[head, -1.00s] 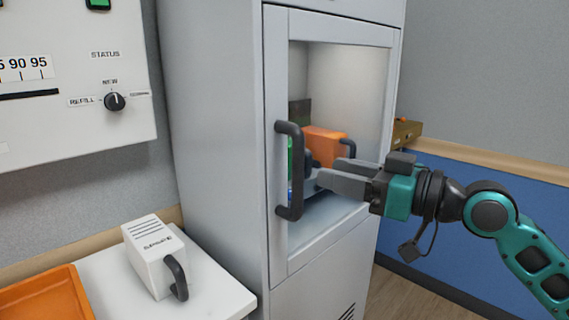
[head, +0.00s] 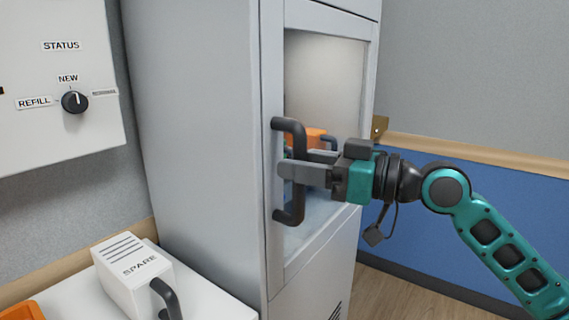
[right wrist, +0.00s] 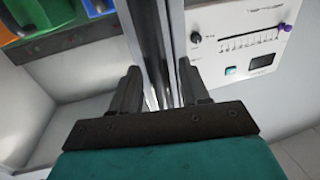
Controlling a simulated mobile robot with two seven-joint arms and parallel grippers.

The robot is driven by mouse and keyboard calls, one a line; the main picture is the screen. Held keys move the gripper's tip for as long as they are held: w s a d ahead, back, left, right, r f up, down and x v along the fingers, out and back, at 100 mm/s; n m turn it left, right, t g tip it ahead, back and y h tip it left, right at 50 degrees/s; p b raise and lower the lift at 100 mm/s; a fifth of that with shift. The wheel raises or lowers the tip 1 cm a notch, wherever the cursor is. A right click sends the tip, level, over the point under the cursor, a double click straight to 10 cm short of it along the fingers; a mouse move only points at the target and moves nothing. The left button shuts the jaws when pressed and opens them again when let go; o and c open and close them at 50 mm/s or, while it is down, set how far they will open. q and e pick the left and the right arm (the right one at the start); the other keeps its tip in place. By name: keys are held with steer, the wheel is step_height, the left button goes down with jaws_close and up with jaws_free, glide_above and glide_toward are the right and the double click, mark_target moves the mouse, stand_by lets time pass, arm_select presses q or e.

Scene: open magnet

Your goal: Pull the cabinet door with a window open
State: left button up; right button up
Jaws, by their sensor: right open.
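The cabinet door (head: 273,240) has a window in a grey frame and looks shut or nearly so. Its dark vertical handle (head: 290,213) is on the door's left side. My right gripper (head: 291,164) is open at the handle's middle height, and its near finger crosses in front of the bar. In the right wrist view the two dark fingers (right wrist: 158,88) stand apart, with upright bars and frame edges between them. Whether the fingers touch the handle I cannot tell. My left gripper is not in view.
Behind the window are an orange object (head: 311,137) and other coloured things, partly hidden by my gripper. A white box marked SPARE (head: 125,275) stands on a white surface at lower left. A control panel with a black knob (head: 75,102) is on the left wall.

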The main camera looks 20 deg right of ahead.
steer(key=shift+w+a, duration=0.25)
steer(key=shift+w, duration=0.05)
jaws_close()
stand_by(0.5)
